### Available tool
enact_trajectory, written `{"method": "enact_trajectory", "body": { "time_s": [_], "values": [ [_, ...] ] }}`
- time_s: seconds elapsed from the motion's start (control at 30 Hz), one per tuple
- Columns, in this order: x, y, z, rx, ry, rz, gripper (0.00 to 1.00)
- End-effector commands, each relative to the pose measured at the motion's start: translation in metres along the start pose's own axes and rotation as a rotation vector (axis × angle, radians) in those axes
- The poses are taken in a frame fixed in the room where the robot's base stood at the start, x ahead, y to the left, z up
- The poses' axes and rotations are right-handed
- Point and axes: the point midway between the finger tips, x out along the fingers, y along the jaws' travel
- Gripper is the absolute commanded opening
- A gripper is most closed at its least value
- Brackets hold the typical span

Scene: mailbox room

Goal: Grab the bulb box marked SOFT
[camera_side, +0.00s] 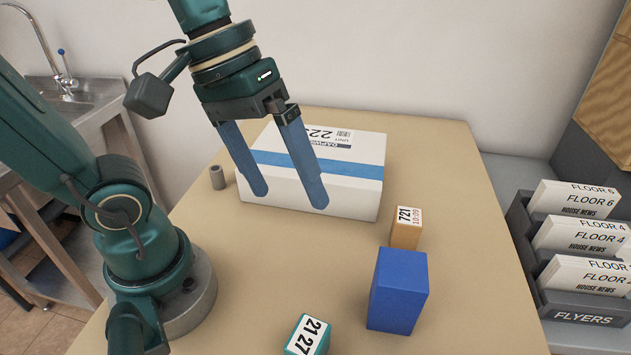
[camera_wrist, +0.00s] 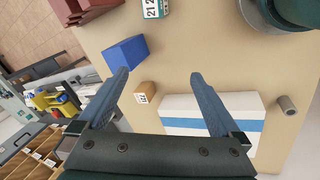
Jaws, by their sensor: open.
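No readable SOFT marking shows on any box in either view. A plain blue box (camera_side: 398,291) stands upright on the table; it also shows in the wrist view (camera_wrist: 124,55). Behind it is a small orange box (camera_side: 406,229) with a white label reading 721 and 10:09, also in the wrist view (camera_wrist: 146,88). A teal box (camera_side: 307,336) with a white label reading 21 27 is at the front edge of the side view. My gripper (camera_side: 288,196) is open and empty, raised in front of the white parcel in the side view. Its fingers also show in the wrist view (camera_wrist: 160,76).
A large white parcel (camera_side: 350,197) with a blue stripe lies at the back of the table (camera_side: 455,235). A small grey cylinder (camera_side: 217,177) stands left of it. A dark flyer rack (camera_side: 520,225) with labelled stacks is to the right.

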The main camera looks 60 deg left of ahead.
Motion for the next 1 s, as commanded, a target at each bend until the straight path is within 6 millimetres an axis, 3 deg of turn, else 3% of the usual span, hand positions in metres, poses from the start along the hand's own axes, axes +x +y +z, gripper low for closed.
{"method": "enact_trajectory", "body": {
  "time_s": [0.3, 0.5, 0.8, 1.0],
  "values": [
    [0.009, 0.052, -0.025, -0.359, -0.416, 0.100, 1.00],
    [0.026, 0.072, -0.050, -0.553, -0.660, 0.139, 1.00],
    [0.074, 0.075, -0.086, -0.790, -0.965, 0.179, 1.00],
    [0.107, 0.063, -0.091, -0.874, -1.055, 0.167, 1.00]
  ]
}}
